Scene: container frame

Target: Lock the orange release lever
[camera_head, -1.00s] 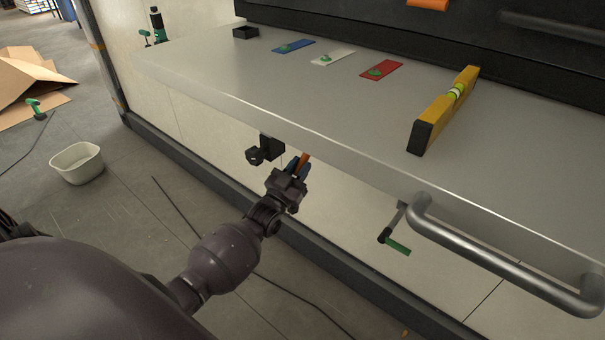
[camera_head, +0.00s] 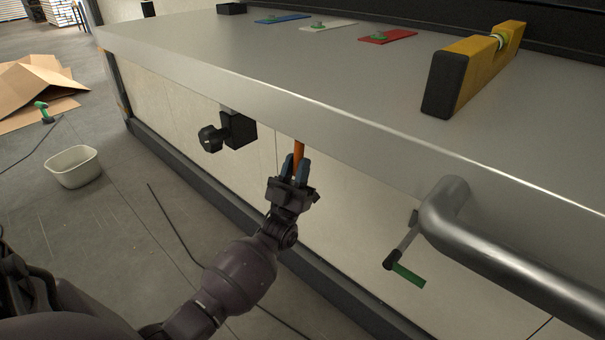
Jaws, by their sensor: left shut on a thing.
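The orange release lever (camera_head: 299,151) shows as a short orange piece just below the front edge of the grey worktop (camera_head: 250,75). My left gripper (camera_head: 295,168) is shut on it from below, with its blue-grey fingertips on either side. The lever's upper end meets the shadow under the worktop edge, and its lower end is hidden between the fingers. It looks close to upright. My right gripper is not in view.
A black knob on a block (camera_head: 238,130) hangs under the worktop, left of the lever.

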